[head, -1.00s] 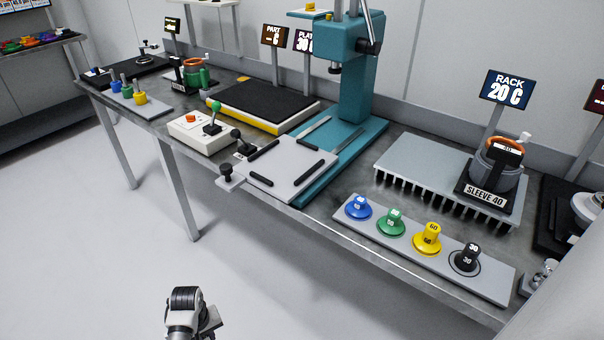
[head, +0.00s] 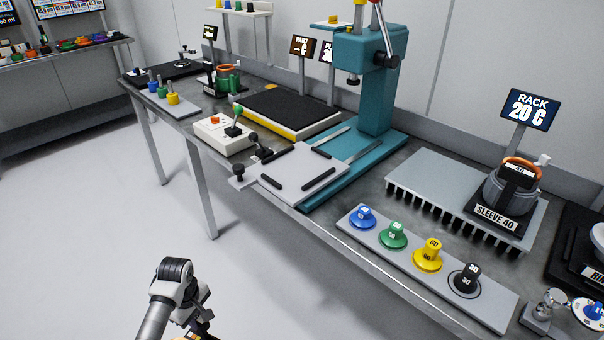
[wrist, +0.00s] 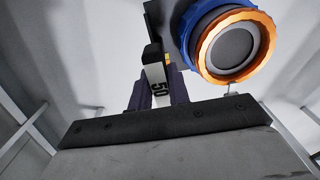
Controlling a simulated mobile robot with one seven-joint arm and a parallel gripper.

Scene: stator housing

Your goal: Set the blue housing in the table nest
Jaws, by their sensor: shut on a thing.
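The blue housing (wrist: 192,28) shows at the upper right of the wrist view, with an orange ring and a grey round inside. Beside it is a pale and black upright piece marked 50 (wrist: 158,86); I cannot tell clearly how it joins the housing. My gripper (wrist: 160,95) is shut on this piece, its dark fingers on either side. In the head view my arm shows at the bottom edge, over the floor in front of the bench; the gripper and its load are mostly cut off. I cannot tell for certain which fixture is the table nest.
The long bench carries a teal press (head: 362,80) with a grey plate and black bars (head: 300,172) before it. A grey finned rack (head: 430,172) holds a grey housing marked SLEEVE 40 (head: 508,190). A strip of coloured plugs (head: 408,262) lies along the front edge. The floor is clear.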

